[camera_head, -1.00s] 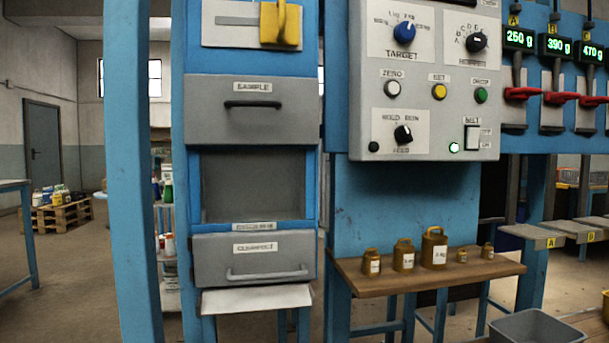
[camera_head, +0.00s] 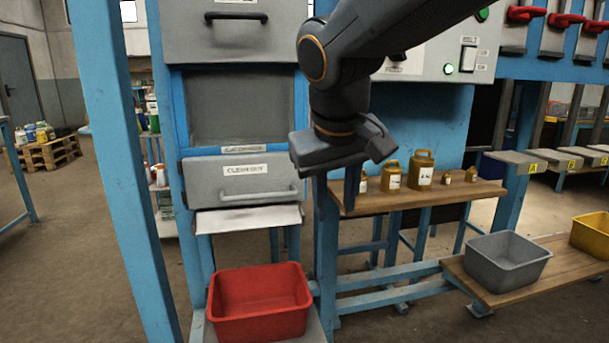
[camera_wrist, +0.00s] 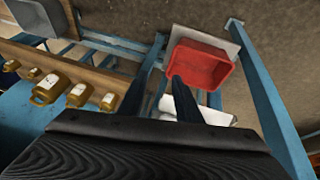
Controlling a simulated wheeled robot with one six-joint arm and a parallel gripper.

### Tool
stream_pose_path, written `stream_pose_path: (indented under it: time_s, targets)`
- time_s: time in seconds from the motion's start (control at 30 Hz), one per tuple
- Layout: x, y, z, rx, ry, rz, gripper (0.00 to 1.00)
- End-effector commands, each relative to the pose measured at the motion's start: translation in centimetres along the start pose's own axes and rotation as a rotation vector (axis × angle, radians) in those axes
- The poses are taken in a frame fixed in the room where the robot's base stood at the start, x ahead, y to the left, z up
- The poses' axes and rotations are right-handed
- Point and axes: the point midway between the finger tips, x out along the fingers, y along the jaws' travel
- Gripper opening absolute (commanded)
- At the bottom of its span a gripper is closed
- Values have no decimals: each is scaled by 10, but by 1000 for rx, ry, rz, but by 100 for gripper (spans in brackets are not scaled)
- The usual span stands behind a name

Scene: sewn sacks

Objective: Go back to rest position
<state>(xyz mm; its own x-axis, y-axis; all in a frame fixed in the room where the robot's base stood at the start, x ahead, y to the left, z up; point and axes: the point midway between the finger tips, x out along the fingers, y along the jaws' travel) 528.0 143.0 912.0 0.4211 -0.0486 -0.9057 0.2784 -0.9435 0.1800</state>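My gripper (camera_head: 352,200) hangs in front of the machine, pointing down, beside the left end of the weight shelf. In the wrist view its dark fingers (camera_wrist: 190,100) reach out over the floor area near the red bin. Nothing is seen held in it. The fingers overlap from these angles, so their gap cannot be made out. My arm covers part of the control panel.
A red bin (camera_head: 259,303) stands low below the CLEAN OUT drawer (camera_head: 240,182). Several brass weights (camera_head: 422,170) stand on a wooden shelf (camera_head: 440,196). A grey bin (camera_head: 507,261) and a yellow bin (camera_head: 592,236) sit at the right. A blue post (camera_head: 122,170) rises at the left.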

Motion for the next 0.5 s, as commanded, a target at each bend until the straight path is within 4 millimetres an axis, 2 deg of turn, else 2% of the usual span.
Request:
stream_pose_path:
  time_s: [0.03,0.2,0.47,0.5]
  targets:
    - [16,0,31,4,-63,-24,31]
    - [49,-12,114,11,-223,-114,31]
    - [71,-33,216,48,-397,-242,31]
    - [63,-28,208,54,-390,-234,31]
